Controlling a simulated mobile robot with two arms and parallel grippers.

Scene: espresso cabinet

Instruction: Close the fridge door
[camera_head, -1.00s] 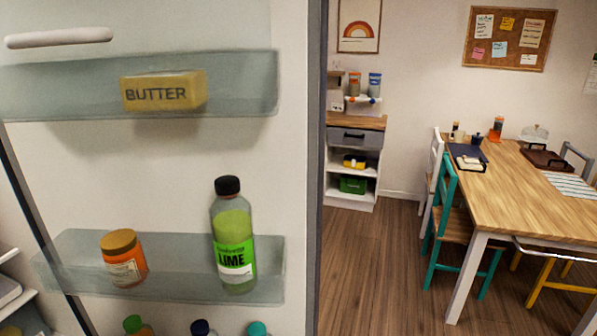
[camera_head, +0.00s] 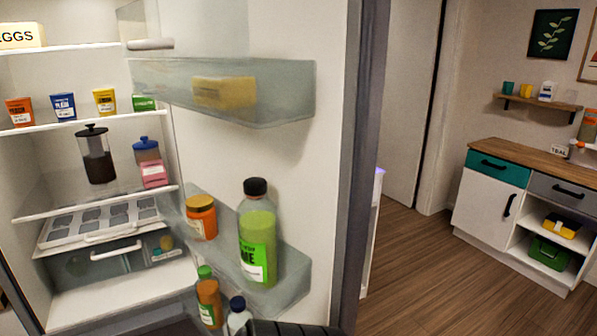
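The fridge door (camera_head: 300,165) stands open in the middle of the head view, its inner side facing me and its dark edge on the right. Its shelves hold a butter pack (camera_head: 225,92), an orange jar (camera_head: 201,217), a green lime bottle (camera_head: 257,235) and small bottles lower down. The fridge interior (camera_head: 105,160) shows at left. A dark ribbed part, likely of my own arm, shows at the bottom edge in front of the door. No gripper fingers can be made out.
Inside the fridge are several cups (camera_head: 62,106), a dark press jug (camera_head: 98,155) and an egg tray (camera_head: 100,222). A white cabinet with a wooden top (camera_head: 530,160) stands at right. The wooden floor (camera_head: 420,275) between door and cabinet is clear.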

